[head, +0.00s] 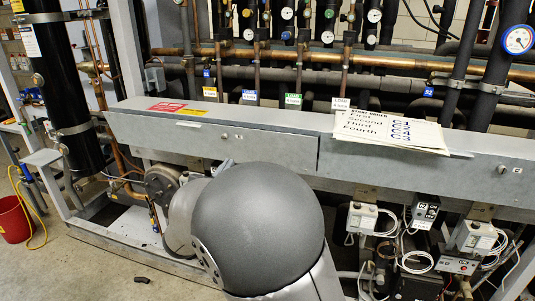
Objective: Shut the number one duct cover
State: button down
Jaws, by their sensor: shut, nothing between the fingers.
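The number one duct cover (180,134) is the long grey panel on the left half of the duct front in the head view. A small label that looks like a 1 (238,137) and a pale latch or knob (196,126) are on it. It hangs nearly upright, close to the duct; I cannot tell if it sits fully flush. My arm's large grey ball joint fills the lower middle, just below the cover's right half. A small grey part shows at the ball's upper left, near the cover's lower edge; I cannot identify it as my gripper. My gripper is otherwise hidden.
A second grey cover (440,172) continues to the right. A stack of paper signs (392,132) lies on the duct top. Control boxes and wires (425,212) hang below right. A black column (62,95) and a red bucket (13,218) are at left.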

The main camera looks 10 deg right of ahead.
jog(key=p, duration=0.4)
send_near(244, 136)
jog(key=w+d+r, duration=0.3)
jog(key=d+r, duration=0.1)
jog(key=shift+x, duration=0.75)
jog(key=shift+f, duration=0.25)
jog(key=shift+a+r+n+y, duration=0.1)
jog(key=shift+n+y, duration=0.2)
jog(key=shift+y, duration=0.1)
